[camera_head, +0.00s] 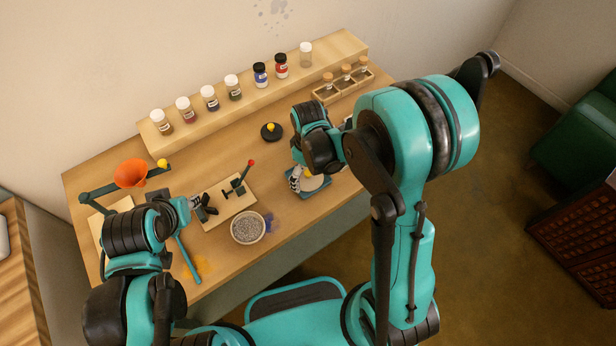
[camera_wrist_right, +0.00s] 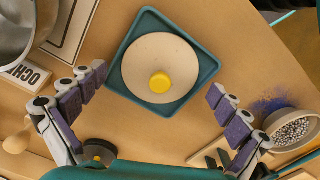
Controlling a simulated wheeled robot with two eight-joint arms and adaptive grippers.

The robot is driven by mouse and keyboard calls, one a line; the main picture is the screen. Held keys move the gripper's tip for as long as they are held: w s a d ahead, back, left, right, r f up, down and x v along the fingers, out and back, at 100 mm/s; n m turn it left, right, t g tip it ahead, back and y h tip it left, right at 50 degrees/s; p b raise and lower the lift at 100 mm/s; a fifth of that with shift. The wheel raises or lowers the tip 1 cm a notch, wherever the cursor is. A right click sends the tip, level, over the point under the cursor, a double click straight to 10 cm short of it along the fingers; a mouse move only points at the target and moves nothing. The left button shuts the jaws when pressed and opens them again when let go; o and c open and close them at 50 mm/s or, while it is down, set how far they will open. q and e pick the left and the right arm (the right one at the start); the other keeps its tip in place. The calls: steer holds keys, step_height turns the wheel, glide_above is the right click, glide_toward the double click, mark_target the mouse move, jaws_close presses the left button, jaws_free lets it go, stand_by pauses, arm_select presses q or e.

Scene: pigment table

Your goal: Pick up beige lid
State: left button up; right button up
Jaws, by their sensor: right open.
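The beige lid (camera_wrist_right: 140,62) is a round pale disc with a yellow knob (camera_wrist_right: 160,83) in the middle. It lies flat on a teal square tray (camera_wrist_right: 118,82) in the right wrist view. In the head view the lid (camera_head: 316,183) is partly hidden by my right gripper (camera_head: 301,180). My right gripper (camera_wrist_right: 158,84) is open and empty, its padded fingers apart on either side of the tray's near part in the wrist view. No contact with the lid shows. My left gripper (camera_head: 204,208) is by the wooden board; its finger opening is unclear.
A bowl of grey grains (camera_head: 248,228) stands near the front edge, left of the tray. A black disc with a yellow knob (camera_head: 271,132) lies farther back. Several jars line the rear shelf (camera_head: 220,108).

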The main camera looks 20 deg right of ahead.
steer(key=c, duration=1.7)
steer(key=shift+s, duration=0.15)
steer(key=c, duration=0.5)
